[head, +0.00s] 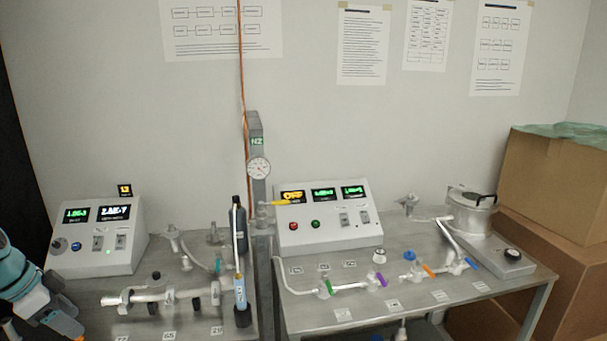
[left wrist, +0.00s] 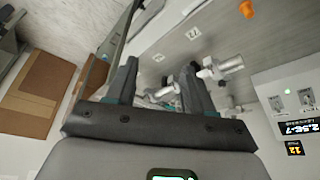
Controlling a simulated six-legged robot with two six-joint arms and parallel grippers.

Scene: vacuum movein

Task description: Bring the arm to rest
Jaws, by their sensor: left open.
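My left arm comes in at the lower left edge of the head view, with its gripper (head: 62,324) low beside the left end of the bench and partly cut off by the frame. In the left wrist view the two dark fingers of this gripper (left wrist: 160,78) stand apart. The gap between them looks empty, with bench glassware visible beyond. My right gripper is in neither view.
The left control box (head: 97,237) and a horizontal glass manifold (head: 165,297) are near my left arm. A second control box (head: 325,215), a gauge post (head: 259,175) and a metal pot (head: 472,212) stand farther right. Cardboard boxes (head: 555,185) are stacked at the right.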

